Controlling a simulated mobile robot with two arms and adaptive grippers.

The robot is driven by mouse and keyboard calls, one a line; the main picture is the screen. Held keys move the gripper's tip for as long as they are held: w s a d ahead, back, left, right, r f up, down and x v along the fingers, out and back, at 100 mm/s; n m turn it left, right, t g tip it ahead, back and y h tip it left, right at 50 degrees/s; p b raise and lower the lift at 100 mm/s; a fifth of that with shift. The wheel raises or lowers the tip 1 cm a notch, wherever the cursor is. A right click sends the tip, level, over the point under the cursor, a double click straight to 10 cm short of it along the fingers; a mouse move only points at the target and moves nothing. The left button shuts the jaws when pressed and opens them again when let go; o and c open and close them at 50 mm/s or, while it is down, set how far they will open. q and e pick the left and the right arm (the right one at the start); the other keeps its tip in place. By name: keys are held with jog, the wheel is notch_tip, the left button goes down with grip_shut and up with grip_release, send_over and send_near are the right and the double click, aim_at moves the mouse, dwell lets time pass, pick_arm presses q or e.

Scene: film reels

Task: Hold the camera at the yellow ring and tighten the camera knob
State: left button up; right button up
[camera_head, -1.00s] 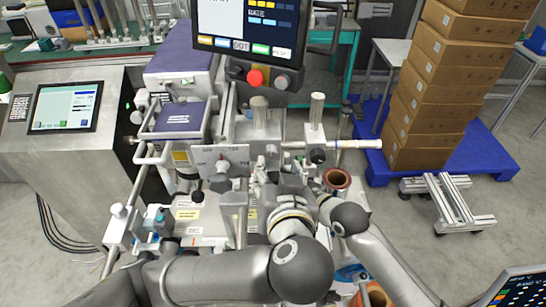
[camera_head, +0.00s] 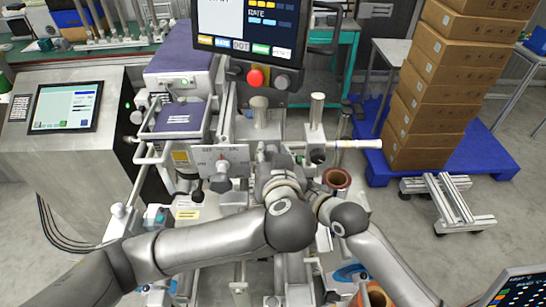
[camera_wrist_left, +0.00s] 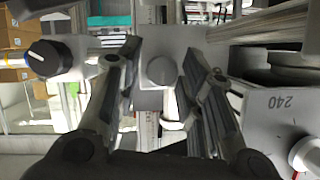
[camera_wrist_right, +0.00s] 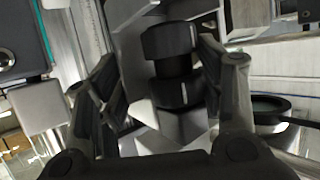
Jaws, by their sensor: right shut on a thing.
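In the head view both my grippers are mostly hidden behind my wrists, in front of the metal machine. In the left wrist view my left gripper (camera_wrist_left: 162,72) has its fingers well apart, on either side of a round grey knob (camera_wrist_left: 160,71) on a light grey block, with nothing gripped. I cannot tell if this is the camera knob.
A black knob with a white mark (camera_wrist_left: 45,58) sits beside the left finger in the left wrist view. The machine's monitor (camera_head: 248,30) hangs ahead. Stacked boxes (camera_head: 440,80) stand farther right.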

pick_arm(q)
jog(key=c, duration=0.6)
jog(key=shift+s+d+m+y, duration=0.15)
jog(key=shift+m+y, duration=0.3)
jog(key=shift+m, duration=0.35)
jog(key=shift+w+d+m+y, duration=0.1)
jog(key=shift+m+y, duration=0.35)
jog(key=shift+m, duration=0.35)
jog(key=o, duration=1.1)
jog(key=shift+c, duration=0.2)
notch_tip(320, 180, up, 10)
jog(key=shift+d, duration=0.15)
